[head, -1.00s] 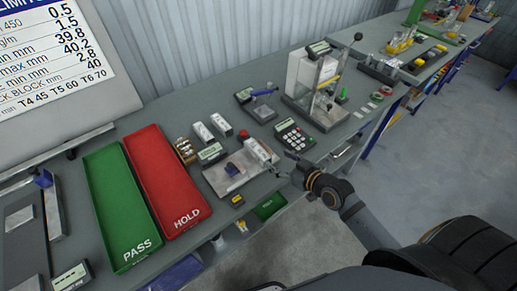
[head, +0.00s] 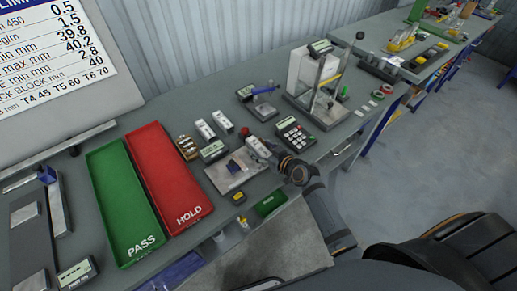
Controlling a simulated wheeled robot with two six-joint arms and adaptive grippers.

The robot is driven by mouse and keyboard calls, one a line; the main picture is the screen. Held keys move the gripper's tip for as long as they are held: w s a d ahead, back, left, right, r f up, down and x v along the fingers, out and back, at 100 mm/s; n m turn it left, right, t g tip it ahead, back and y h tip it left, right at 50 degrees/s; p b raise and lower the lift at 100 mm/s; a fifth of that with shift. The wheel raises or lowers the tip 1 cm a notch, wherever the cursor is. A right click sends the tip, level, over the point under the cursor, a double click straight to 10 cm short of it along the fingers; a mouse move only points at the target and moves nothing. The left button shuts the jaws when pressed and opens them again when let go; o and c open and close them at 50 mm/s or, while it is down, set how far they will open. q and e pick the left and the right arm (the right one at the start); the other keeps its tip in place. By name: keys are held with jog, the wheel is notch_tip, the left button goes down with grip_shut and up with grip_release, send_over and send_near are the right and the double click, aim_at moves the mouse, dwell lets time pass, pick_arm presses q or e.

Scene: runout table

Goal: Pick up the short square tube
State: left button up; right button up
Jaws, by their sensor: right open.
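A short pale square tube (head: 258,148) lies at the right end of a metal plate (head: 226,181) on the runout table. My right gripper (head: 271,149) is open at the tube's right side, with its wrist just behind it. The fingertips are small and partly hidden, so I cannot tell whether they touch the tube. Two similar pale blocks, one at the left (head: 205,130) and one at the right (head: 222,120), lie behind the plate. My left gripper is out of view.
A green PASS tray (head: 125,205) and a red HOLD tray (head: 170,180) lie to the left. A small display (head: 212,151) stands behind the plate.

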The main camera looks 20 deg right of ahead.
aim_at(262, 150)
jog(key=shift+s+d, duration=0.1)
jog(key=shift+s, duration=0.05)
jog(key=c, duration=0.4)
grip_shut()
jog(key=shift+r, duration=0.15)
jog(key=shift+r+p, duration=0.3)
jog(key=shift+p, duration=0.05)
notch_tip(262, 150, up, 3)
jog(key=shift+r+p, duration=0.1)
jog(key=shift+p, duration=1.1)
jog(key=s+a+r+p, duration=0.1)
jog(key=s+r+p, duration=0.5)
jog(key=s, duration=0.8)
notch_tip(262, 150, up, 3)
